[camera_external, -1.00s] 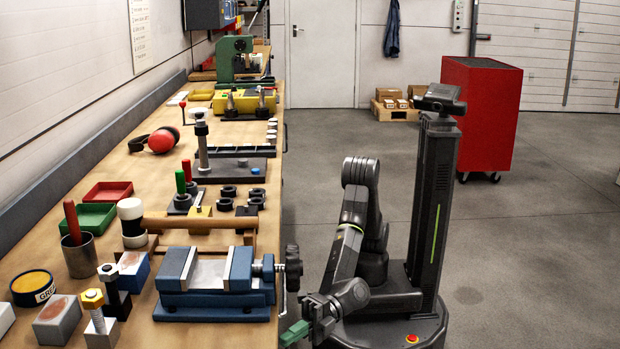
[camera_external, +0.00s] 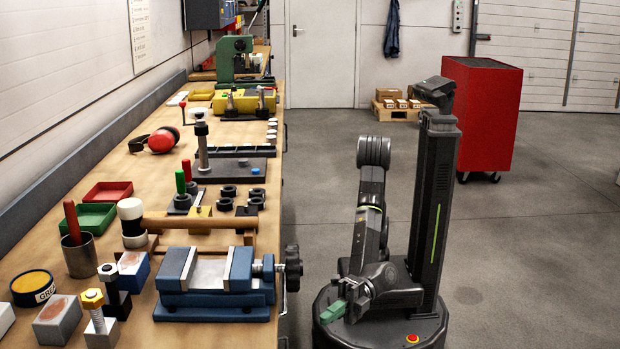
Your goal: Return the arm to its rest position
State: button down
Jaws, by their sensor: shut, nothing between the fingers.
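My arm (camera_external: 371,205) is folded above my round base, in front of my column. Its upper links stand nearly upright and the wrist hangs low. My gripper (camera_external: 335,311), with green fingers, is low over the left part of the base. The fingers are together and hold nothing. The gripper is to the right of the workbench edge and apart from it.
The long wooden workbench (camera_external: 140,226) runs along the left side. Its blue vise (camera_external: 215,282) has a dark handwheel (camera_external: 292,268) sticking out toward me. A red cabinet (camera_external: 487,120) stands behind at the right. The floor around me is clear.

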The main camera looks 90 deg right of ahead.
jog(key=w+d+b+x, duration=0.2)
jog(key=x, duration=1.1)
jog(key=shift+d, duration=0.1)
